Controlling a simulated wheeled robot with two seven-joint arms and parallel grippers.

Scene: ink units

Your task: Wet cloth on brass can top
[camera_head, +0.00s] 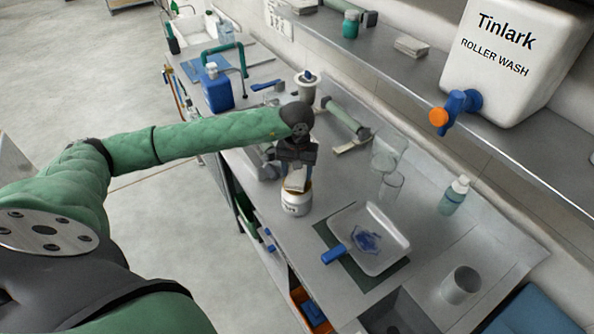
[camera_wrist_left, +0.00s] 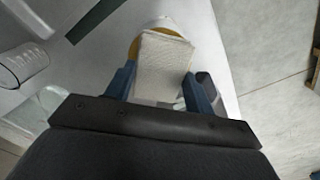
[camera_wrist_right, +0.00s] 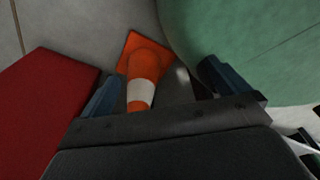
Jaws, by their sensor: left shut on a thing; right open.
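A folded off-white cloth (camera_wrist_left: 162,65) is between the fingers of my left gripper (camera_wrist_left: 160,85), which is shut on it. In the head view the cloth (camera_head: 296,180) hangs under my left gripper (camera_head: 297,165), over a white can (camera_head: 296,207) with a brass-coloured top. In the left wrist view the brass rim (camera_wrist_left: 134,48) shows beside and beyond the cloth. The cloth covers much of the top; whether it touches the can I cannot tell. My right gripper (camera_wrist_right: 158,82) is open and empty, away from the bench, above the floor.
Clear glasses (camera_head: 391,185), a spray bottle (camera_head: 454,195) and a metal cup (camera_head: 461,284) stand farther right. An orange cone (camera_wrist_right: 143,70) is on the floor below my right gripper.

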